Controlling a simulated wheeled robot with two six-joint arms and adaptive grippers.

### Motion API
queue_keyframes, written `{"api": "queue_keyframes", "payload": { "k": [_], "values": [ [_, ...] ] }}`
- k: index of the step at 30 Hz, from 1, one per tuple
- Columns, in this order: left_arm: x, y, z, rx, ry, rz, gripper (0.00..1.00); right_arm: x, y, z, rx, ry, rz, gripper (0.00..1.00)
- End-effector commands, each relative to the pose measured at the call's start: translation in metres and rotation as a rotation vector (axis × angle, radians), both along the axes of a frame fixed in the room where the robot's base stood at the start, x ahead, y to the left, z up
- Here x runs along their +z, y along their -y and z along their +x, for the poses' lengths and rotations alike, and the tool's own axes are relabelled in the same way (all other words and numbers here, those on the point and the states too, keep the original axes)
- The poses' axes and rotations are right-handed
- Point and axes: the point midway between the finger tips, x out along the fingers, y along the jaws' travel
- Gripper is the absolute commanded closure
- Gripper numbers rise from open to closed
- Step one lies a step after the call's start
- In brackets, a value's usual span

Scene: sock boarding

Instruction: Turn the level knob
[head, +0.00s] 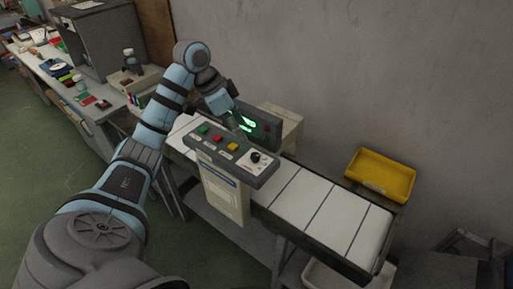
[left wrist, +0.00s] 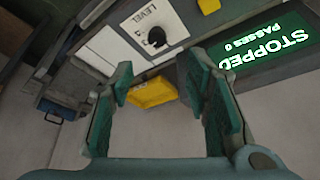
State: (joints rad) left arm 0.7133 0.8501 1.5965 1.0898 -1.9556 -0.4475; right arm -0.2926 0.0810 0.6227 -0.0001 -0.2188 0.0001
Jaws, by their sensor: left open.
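The level knob (head: 255,157) is a small black knob on a white plate at the right end of the grey control panel (head: 222,157). In the left wrist view the knob (left wrist: 156,38) sits beside the printed word LEVEL, beyond the fingertips. My left gripper (head: 240,121) is above the panel, near the lit display, up and left of the knob. In the left wrist view its two fingers (left wrist: 160,90) are spread apart with nothing between them. The display (left wrist: 265,45) reads STOPPED, PASSES 0. My right gripper is in neither view.
Green, red and yellow buttons (head: 217,139) line the panel left of the knob. A white slatted conveyor (head: 322,207) runs under it to the right. A yellow bin (head: 381,175) stands by the wall. A cluttered bench (head: 98,110) is at the left.

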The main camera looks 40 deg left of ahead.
Motion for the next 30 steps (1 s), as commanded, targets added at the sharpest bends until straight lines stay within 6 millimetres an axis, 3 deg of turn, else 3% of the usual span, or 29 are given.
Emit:
{"api": "queue_keyframes", "payload": {
  "k": [6,12,22,30],
  "values": [
    [-0.059,0.016,0.019,-0.001,-0.004,-0.006,0.56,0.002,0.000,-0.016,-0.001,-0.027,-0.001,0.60],
    [-0.097,0.023,0.032,0.003,-0.002,-0.004,0.56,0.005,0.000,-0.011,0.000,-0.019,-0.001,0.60],
    [-0.107,0.023,0.035,0.004,0.000,0.000,0.56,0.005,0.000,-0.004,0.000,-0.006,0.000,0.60],
    [-0.107,0.023,0.035,0.004,-0.001,-0.001,0.98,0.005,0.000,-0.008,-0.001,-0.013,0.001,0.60]
  ]
}}
